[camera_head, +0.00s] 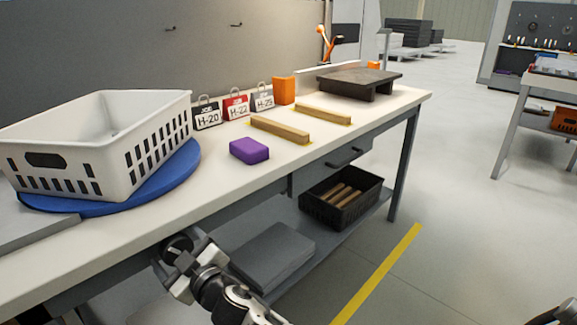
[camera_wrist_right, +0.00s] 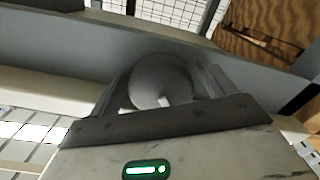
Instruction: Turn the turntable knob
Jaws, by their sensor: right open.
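The blue turntable (camera_head: 178,178) lies on the left part of the bench top, with a white slotted basket (camera_head: 70,165) standing on it. A round grey knob (camera_wrist_right: 158,80) shows in the right wrist view, under the bench's front edge. My right gripper (camera_head: 178,255) is low at the front of the bench, below the turntable. Its jaws are open, one finger on each side of the knob in the wrist view. I cannot tell whether either finger touches it. My left gripper is not in view.
A purple block (camera_head: 249,150), wooden strips (camera_head: 280,129), labelled tags (camera_head: 235,107) and an orange block (camera_head: 284,90) sit on the bench. A black crate (camera_head: 340,200) stands on the shelf below. The floor at right is clear around a yellow line (camera_head: 378,275).

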